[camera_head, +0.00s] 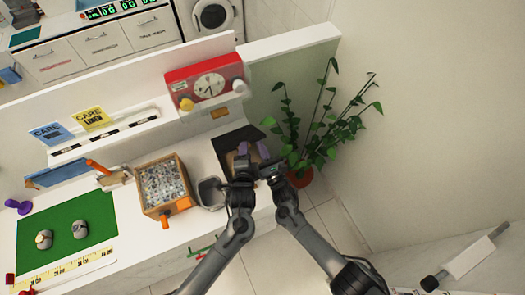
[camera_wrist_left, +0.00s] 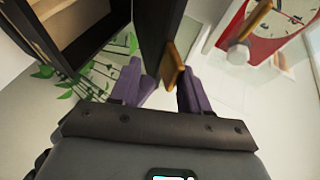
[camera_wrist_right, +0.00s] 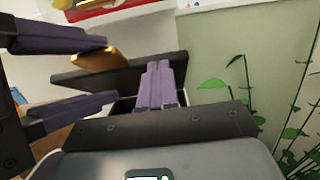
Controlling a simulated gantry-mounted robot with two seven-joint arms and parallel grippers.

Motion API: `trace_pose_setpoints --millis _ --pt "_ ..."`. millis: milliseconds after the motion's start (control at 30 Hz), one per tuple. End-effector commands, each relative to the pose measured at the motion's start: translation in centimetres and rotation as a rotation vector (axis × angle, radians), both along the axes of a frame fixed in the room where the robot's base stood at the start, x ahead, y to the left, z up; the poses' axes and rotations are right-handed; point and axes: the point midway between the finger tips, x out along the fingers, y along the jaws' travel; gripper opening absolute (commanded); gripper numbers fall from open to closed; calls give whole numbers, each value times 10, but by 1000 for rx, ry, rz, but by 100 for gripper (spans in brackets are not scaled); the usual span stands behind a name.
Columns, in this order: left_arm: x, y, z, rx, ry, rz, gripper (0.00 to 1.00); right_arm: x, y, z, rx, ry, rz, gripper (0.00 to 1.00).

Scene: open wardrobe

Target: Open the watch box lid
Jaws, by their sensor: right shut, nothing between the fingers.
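The watch box (camera_head: 226,143) is dark, at the right end of the counter, partly hidden by my grippers. In the left wrist view its lid (camera_wrist_left: 155,40) stands away from the body (camera_wrist_left: 72,8), and the wooden inside shows. A golden tab (camera_wrist_left: 172,65) sticks out from the lid's edge. My left gripper (camera_wrist_left: 160,88) is open, with the tab between or just beyond its purple fingertips. In the right wrist view the lid (camera_wrist_right: 145,70) is tilted above the body. My right gripper (camera_wrist_right: 158,68) is shut and empty near the lid's edge; contact is unclear.
A red device with a dial (camera_head: 208,85) stands behind the box. A potted plant (camera_head: 318,135) is close on the right. A grey bin (camera_head: 210,192) and a wooden crate (camera_head: 160,204) stand to the left. The floor in front is clear.

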Motion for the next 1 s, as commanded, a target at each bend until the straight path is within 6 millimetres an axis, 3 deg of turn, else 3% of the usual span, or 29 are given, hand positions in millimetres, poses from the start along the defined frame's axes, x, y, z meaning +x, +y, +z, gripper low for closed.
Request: trace_pose_setpoints --millis 367,1000 --pt "-13 -2 -5 2 18 -4 36 2 2 5 6 -9 2 0" --pt "-104 -7 34 -2 5 0 36 0 1 0 0 -1 2 0"
